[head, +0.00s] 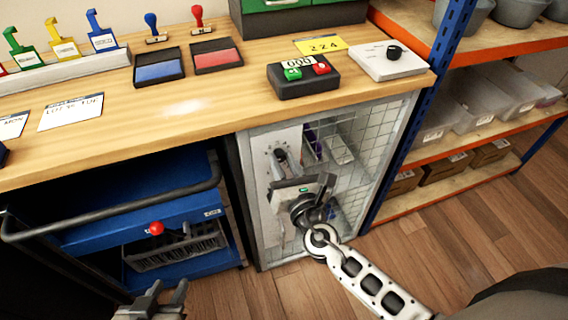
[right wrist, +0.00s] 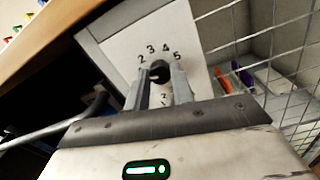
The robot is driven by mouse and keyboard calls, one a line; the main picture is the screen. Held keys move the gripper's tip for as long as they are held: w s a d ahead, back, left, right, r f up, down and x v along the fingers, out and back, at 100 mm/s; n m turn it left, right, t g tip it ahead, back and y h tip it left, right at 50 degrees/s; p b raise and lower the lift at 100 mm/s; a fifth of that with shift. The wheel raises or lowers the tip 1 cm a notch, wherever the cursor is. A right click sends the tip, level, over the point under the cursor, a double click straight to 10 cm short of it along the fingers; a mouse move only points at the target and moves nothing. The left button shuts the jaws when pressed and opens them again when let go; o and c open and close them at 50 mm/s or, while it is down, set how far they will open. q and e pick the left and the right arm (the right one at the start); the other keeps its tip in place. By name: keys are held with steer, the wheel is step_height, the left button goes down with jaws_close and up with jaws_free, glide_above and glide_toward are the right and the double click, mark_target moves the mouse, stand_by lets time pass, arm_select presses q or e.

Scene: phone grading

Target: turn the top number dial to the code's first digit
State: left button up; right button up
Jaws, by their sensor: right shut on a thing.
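The top number dial (head: 281,156) is a dark knob on the pale panel (head: 272,215) of the wire cage cabinet. In the right wrist view the dial (right wrist: 160,72) sits between the two fingers, with the digits 2, 3, 4 and 5 printed in an arc above it; lower digits are partly hidden. I cannot tell which digit it points to. My right gripper (right wrist: 160,85) is shut on the dial; it also shows in the head view (head: 284,166). The yellow card (head: 322,45) on the bench reads 224. My left gripper (head: 163,296) is open and empty at the bottom edge.
On the bench (head: 190,108) stand a black box (head: 303,86) with green and red buttons, a white box (head: 388,62) with a black knob, and ink pads. A blue cart (head: 150,215) is left of the cabinet; an orange-edged shelf (head: 470,135) is right. Floor is clear in front.

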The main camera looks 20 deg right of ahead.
steer(key=m+b, duration=0.2)
steer(key=m, duration=0.1)
steer(key=shift+f+m+b, duration=0.15)
steer(key=shift+m+b, duration=0.15)
steer(key=m+b, duration=0.1)
steer(key=m, duration=0.1)
steer(key=shift+m, duration=0.3)
arm_select(q)
steer(key=shift+d+f+n+t+h+b, duration=0.35)
steer(key=shift+f+b, duration=0.1)
steer(key=shift+f, duration=0.25)
arm_select(e)
steer(key=shift+m, duration=0.4)
arm_select(q)
steer(key=shift+w, duration=0.1)
arm_select(e)
steer(key=o, duration=1)
